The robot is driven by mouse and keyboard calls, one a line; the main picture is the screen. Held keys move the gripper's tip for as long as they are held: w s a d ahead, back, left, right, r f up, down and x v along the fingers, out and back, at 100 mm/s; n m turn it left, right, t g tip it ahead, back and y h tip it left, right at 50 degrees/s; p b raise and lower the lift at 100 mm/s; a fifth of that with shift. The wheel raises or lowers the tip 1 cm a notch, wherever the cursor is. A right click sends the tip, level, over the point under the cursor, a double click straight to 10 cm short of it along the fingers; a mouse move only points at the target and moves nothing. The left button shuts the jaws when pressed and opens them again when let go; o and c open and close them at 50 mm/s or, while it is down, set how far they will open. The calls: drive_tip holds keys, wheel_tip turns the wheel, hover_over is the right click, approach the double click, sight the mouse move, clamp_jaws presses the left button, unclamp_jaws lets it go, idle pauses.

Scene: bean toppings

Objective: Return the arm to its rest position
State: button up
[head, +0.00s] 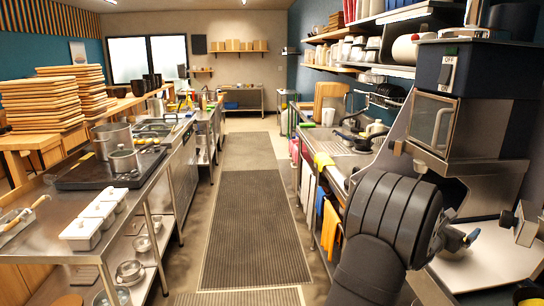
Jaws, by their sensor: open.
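My dark arm rises from the bottom edge right of centre, with a ribbed black section. At its right side is what looks like my gripper (466,240), small, grey with blue tips. It appears open and empty, in front of the right-hand counter, and its far side is partly hidden. White topping containers (95,219) stand in a row on the steel counter at the left, far from my gripper. A shallow tray (14,222) with a wooden-handled utensil lies at the left edge.
A machine with a switch (449,75) stands close behind my arm at the right. A grey block with a knob (526,222) is at the right edge. Pots (112,140) sit on a dark cooktop at the left. The matted aisle (254,230) between the counters is clear.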

drive_tip(key=shift+a, duration=0.1)
drive_tip(key=v, duration=1.7)
drive_tip(key=x, duration=1.7)
wheel_tip(320, 180, up, 5)
drive_tip(key=shift+f, duration=0.1)
drive_tip(key=shift+r, duration=0.4)
